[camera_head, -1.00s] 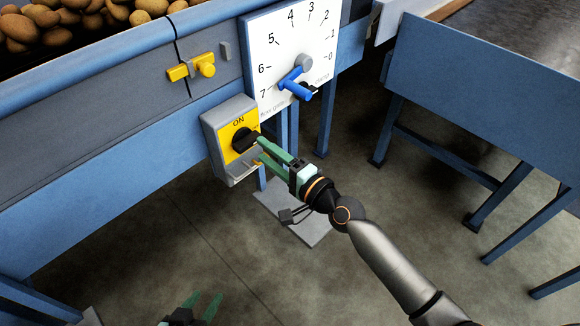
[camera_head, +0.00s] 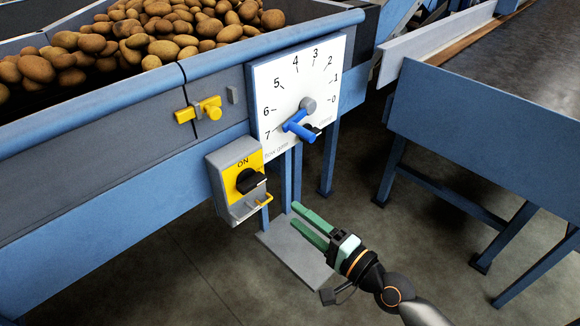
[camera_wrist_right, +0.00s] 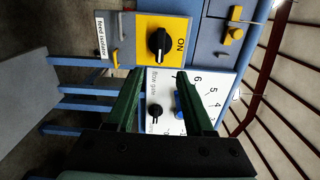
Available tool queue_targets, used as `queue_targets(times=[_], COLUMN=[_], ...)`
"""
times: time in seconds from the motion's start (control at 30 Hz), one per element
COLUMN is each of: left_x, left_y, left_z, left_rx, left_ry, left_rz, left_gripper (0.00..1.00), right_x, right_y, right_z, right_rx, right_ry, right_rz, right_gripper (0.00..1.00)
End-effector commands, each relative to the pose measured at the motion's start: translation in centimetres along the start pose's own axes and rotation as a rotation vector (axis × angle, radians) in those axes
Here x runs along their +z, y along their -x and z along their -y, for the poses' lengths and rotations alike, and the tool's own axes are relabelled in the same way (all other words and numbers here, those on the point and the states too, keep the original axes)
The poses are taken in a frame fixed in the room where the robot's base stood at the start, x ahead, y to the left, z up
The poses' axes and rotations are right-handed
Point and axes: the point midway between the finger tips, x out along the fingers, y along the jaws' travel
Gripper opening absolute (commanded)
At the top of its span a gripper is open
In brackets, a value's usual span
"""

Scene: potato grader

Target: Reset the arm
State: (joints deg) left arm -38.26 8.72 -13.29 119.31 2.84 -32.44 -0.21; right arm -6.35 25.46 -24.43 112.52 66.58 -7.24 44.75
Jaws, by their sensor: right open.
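My right gripper (camera_head: 305,227) is open and empty in the head view, below and to the right of the isolator box, apart from it. Its two green fingers also show in the right wrist view (camera_wrist_right: 158,85). The isolator box (camera_head: 217,175) has a yellow plate marked ON and a black rotary knob (camera_head: 249,181). In the right wrist view the knob (camera_wrist_right: 159,42) lies beyond the fingertips, with nothing between the fingers gripped. My left gripper does not show in the head view now.
A white dial board (camera_head: 285,80) with a blue lever (camera_head: 298,126) stands right of the box. A yellow latch (camera_head: 199,110) is on the hopper wall. Potatoes (camera_head: 150,35) fill the hopper. A blue table (camera_head: 480,120) stands at right. Floor space lies below.

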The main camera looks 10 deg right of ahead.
Motion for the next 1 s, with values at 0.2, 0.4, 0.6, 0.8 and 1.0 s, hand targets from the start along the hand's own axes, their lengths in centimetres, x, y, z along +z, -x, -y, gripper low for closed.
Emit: queue_targets(times=[0.2,0.4,0.6,0.8,1.0], left_x=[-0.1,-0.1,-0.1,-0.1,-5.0], left_y=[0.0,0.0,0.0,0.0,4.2], left_z=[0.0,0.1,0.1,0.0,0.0], left_rx=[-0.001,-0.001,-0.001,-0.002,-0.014], left_ry=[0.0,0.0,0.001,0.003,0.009], left_rz=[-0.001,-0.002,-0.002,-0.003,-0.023], left_gripper=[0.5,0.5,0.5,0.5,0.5], right_x=[0.5,3.0,4.6,4.8,4.2], right_y=[0.4,3.4,9.1,16.4,16.8], right_z=[-0.8,-6.3,-13.4,-18.8,-13.4], right_rx=[0.022,0.193,0.483,0.792,0.808], right_ry=[0.052,0.421,0.901,1.282,1.297], right_rz=[0.001,0.025,0.119,0.296,0.286], right_gripper=[0.53,0.53,0.53,0.53,0.53])
